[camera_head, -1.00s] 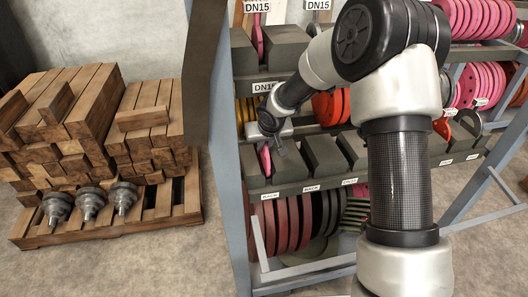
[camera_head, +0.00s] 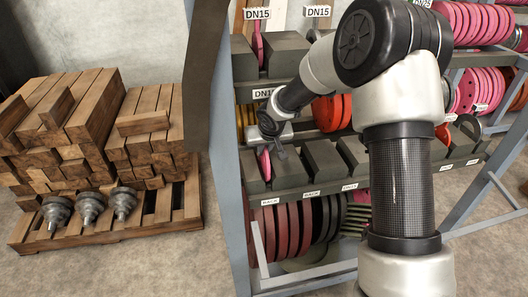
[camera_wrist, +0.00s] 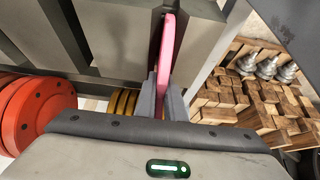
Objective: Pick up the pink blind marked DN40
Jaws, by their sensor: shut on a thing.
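The pink blind (camera_wrist: 166,50) shows edge-on in the wrist view, standing upright in a slot between dark grey blocks. My gripper (camera_wrist: 161,88) is shut on its near edge, one finger on each side. In the head view the pink blind (camera_head: 265,164) stands between grey blocks on the middle shelf, below my gripper (camera_head: 274,149). Most of the blind is hidden by the blocks, and no DN40 marking on it is readable.
Grey divider blocks (camera_head: 289,167) flank the slot. Orange-red discs (camera_wrist: 35,112) and yellow discs (camera_wrist: 122,103) are close by. A rack post (camera_head: 226,200) stands to the left. Stacked timber (camera_head: 90,115) and metal fittings (camera_head: 90,205) on a pallet are further left.

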